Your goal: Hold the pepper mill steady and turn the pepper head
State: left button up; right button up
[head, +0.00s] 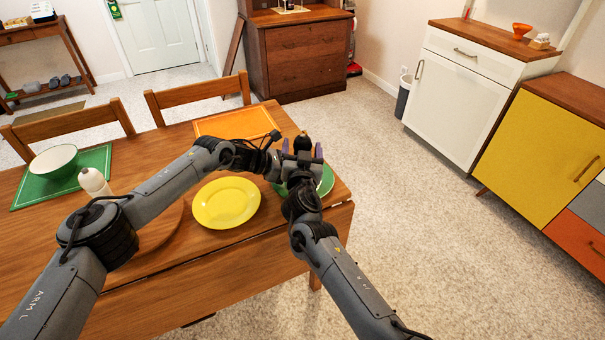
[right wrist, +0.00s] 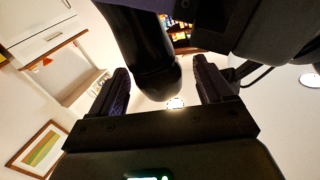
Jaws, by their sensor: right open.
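The pepper mill (head: 303,142) is dark; its rounded top shows at the table's right end in the head view, with its lower part hidden by my grippers. In the right wrist view a black rounded shaft, apparently the mill (right wrist: 150,60), comes down between my right fingers. My right gripper (head: 302,149) is open, its purple-padded fingers on either side of the mill with gaps; it also shows in the right wrist view (right wrist: 160,77). My left gripper (head: 268,157) reaches in from the left beside the mill. Its fingertips are hidden, so its grip cannot be told.
Chairs (head: 197,97) line the far edge.

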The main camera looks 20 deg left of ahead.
jog(key=v, duration=1.1)
jog(key=shift+r, duration=0.1)
dwell(0.4)
